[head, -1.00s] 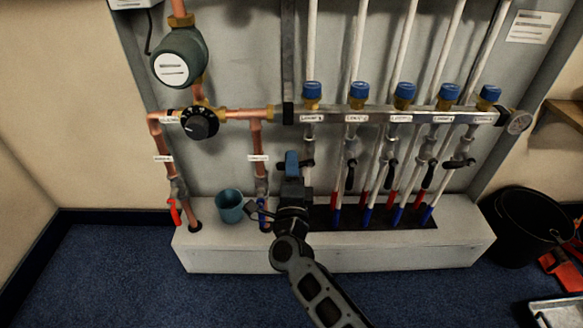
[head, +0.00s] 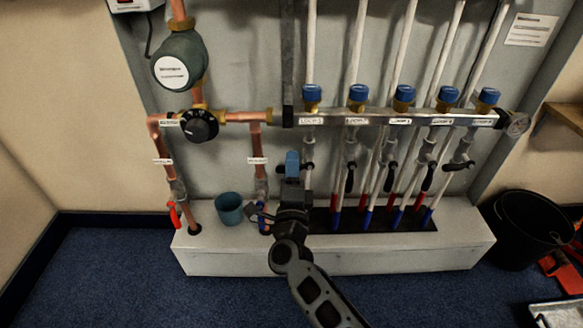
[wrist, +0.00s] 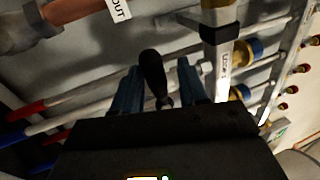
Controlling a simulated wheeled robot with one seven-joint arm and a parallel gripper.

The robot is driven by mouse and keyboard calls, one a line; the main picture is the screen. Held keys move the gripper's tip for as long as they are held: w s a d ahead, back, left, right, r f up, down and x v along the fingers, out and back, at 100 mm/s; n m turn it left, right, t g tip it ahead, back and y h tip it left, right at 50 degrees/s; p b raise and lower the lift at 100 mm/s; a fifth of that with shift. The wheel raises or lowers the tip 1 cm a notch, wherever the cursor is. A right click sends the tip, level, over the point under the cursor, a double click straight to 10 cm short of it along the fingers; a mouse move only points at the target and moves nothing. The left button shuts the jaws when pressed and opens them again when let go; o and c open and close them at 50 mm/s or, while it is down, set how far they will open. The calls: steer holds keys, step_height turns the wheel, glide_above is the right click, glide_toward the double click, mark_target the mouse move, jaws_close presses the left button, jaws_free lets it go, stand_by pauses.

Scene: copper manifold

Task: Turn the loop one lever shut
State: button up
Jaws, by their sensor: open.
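The loop one lever is a black handle (wrist: 153,72). My gripper (head: 292,163) is open in front of the loop one pipe and hides most of the lever. It also shows in the wrist view (wrist: 158,85). I see no contact between fingers and lever.
Several other loop levers, such as the loop two lever (head: 349,178), hang to the right. A copper pipe with a blue-handled valve (head: 263,215) and a teal cup (head: 229,208) are close on the left. A black bucket (head: 530,230) stands at right.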

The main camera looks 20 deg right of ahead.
steer(key=p+v, duration=0.2)
steer(key=v, duration=0.5)
steer(key=shift+s, duration=0.3)
steer(key=shift+s+f, duration=0.1)
steer(key=shift+f, duration=0.05)
steer(key=s+d+n+y, duration=0.3)
steer(key=s+n, duration=0.3)
steer(key=s, duration=0.5)
steer(key=s+d+n+y, duration=0.2)
steer(key=s+n, duration=0.3)
steer(key=s, duration=0.7)
steer(key=s+r+n+g+y, duration=0.1)
steer(key=s+r+n, duration=0.25)
steer(key=s, duration=0.25)
steer(key=s+d+r+n+g, duration=0.1)
steer(key=s+r+n+g, duration=0.2)
steer(key=s, duration=0.4)
steer(key=s+r+n+y, duration=0.1)
steer(key=s+r+n, duration=0.25)
steer(key=s, duration=0.25)
step_height(320, 180, up, 29)
steer(key=s+n+p, duration=0.1)
steer(key=p, duration=2.7)
steer(key=shift+s+d+n+g, duration=0.25)
steer(key=shift+s+n+g, duration=0.05)
steer(key=shift+s+g, duration=0.1)
